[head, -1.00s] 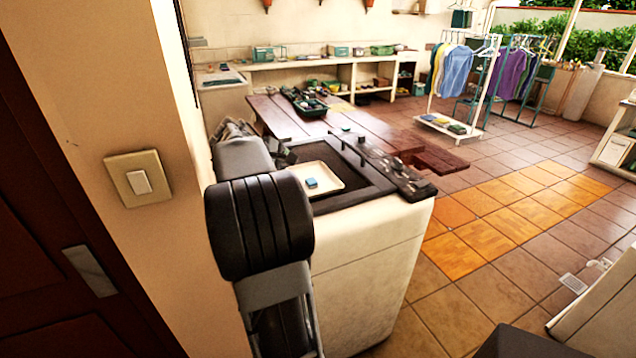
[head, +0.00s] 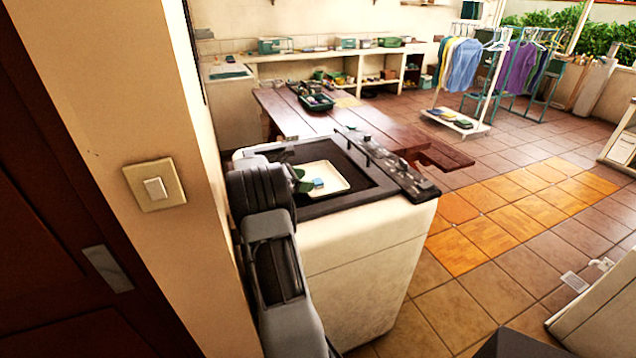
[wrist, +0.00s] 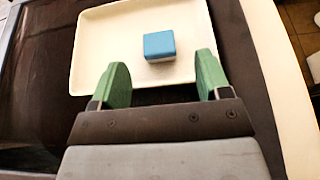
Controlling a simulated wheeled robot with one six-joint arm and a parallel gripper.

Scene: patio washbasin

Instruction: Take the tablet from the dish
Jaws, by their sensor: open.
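The tablet is a small block, blue on top and pale below. It lies in the dish in the head view (head: 319,183) and in the wrist view (wrist: 159,45). The dish is a shallow cream tray, seen in the head view (head: 340,189) and in the wrist view (wrist: 100,35). My gripper (wrist: 160,80) has two green fingers, spread apart with nothing between them. The fingertips are over the near edge of the dish, and the tablet is just ahead of the gap. In the head view my gripper (head: 305,180) is partly hidden by my arm.
The dish rests on the dark top of a white washing machine (head: 365,260), with a raised control panel (head: 385,165) along its far side. A wooden table (head: 350,120) with a dark crate (head: 317,103) stands behind. A wall with a switch (head: 154,186) is close on the left.

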